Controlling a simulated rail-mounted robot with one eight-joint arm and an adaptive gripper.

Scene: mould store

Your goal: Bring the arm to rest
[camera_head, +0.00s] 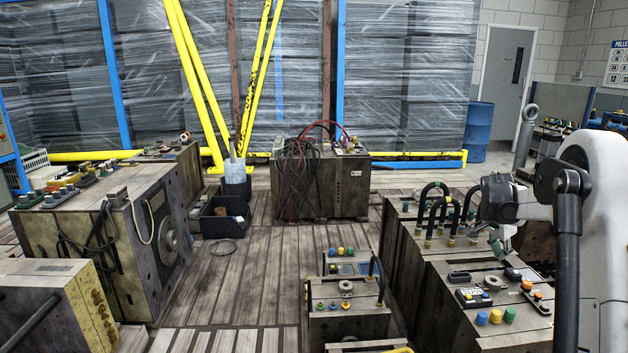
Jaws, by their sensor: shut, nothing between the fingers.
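My arm comes in from the right edge in the head view, with white and dark links. My gripper (503,238) hangs at the arm's far end, low over the right-hand mould block (465,290). Its fingers are small in the picture and look closed, with nothing held. I cannot tell whether the fingertips touch the block or the fittings beside them.
Black hoses (436,212) arch up left of my gripper. A smaller mould block (345,322) stands in the front middle, and a large one (110,235) at the left. A block with cables (345,185) stands behind.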

